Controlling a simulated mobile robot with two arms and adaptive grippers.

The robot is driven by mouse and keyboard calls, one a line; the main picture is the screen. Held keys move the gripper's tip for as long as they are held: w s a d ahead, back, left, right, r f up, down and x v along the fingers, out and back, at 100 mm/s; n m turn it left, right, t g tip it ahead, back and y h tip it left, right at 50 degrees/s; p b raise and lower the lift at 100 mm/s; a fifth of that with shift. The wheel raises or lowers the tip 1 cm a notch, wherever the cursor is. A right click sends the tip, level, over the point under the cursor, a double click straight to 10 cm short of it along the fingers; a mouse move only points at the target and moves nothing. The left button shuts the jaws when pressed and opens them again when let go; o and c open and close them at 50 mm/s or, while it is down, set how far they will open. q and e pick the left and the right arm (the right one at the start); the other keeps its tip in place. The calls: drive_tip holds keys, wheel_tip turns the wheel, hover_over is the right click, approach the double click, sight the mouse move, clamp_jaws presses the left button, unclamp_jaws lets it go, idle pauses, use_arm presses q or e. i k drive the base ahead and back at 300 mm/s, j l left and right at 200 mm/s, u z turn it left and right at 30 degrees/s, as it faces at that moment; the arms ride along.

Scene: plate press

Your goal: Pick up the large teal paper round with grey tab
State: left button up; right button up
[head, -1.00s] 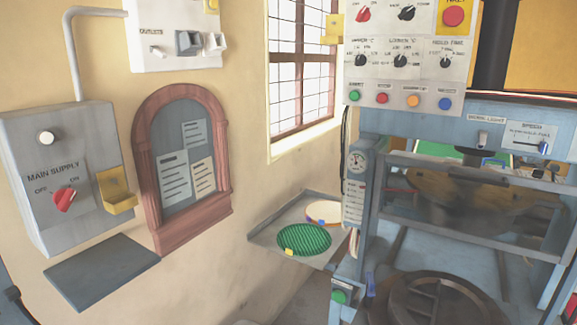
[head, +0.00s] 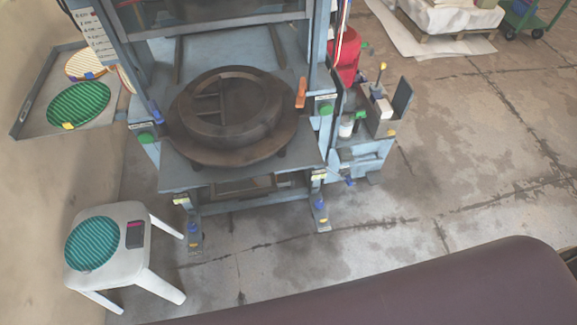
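A teal striped paper round (head: 92,243) lies on the seat of a white stool (head: 132,268) at the lower left. I cannot make out a grey tab on it clearly. A dark flat object with a pink strip (head: 135,234) lies beside the round on the same seat. Neither of my grippers is in view.
A tray (head: 40,117) on the left holds a green round (head: 78,104) with a yellow tab and a yellowish round (head: 85,65). The press (head: 230,115) stands behind the stool. A dark maroon surface (head: 430,290) fills the lower right.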

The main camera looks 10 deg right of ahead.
sight(93, 243)
drive_tip(key=u, duration=1.55)
drive_tip(key=l+z, duration=0.1)
drive_tip(key=l, duration=0.55)
drive_tip(key=i+l+z, duration=0.1)
drive_tip(key=l, duration=0.6)
